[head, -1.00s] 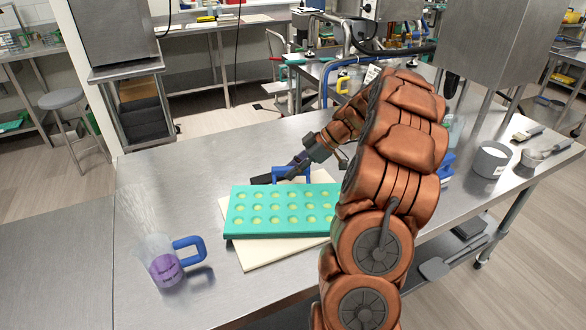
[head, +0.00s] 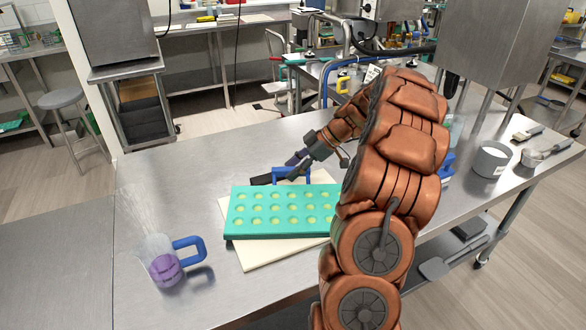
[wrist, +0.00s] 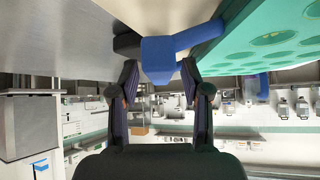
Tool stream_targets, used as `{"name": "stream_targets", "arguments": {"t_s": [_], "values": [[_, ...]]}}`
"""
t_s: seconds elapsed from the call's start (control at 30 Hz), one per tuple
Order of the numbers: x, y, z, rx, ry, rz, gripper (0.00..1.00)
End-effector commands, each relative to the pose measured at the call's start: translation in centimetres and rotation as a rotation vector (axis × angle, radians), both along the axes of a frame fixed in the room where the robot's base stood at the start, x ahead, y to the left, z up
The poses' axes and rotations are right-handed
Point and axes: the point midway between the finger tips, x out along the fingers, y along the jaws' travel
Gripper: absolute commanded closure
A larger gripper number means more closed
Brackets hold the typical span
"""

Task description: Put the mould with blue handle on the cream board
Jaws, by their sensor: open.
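The teal mould (head: 285,212) with several round cavities holding yellowish filling lies on the cream board (head: 262,254). My gripper (head: 301,165) is open and empty beside the handle. In the wrist view, the handle (wrist: 160,60) is just beyond my open fingers (wrist: 160,88), apart from them, with the mould's teal underside or face (wrist: 265,45) at upper right.
A clear jug (head: 155,258) with purple contents and a blue handle stands front left.

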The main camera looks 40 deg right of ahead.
Motion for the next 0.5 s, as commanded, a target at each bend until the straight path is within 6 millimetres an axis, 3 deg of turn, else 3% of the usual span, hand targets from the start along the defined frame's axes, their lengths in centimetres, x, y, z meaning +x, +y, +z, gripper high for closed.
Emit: {"name": "stream_targets", "arguments": {"t_s": [0.5], "values": [[-3.0, -4.5, 5.1, -0.005, -0.004, -0.003, 0.53]]}}
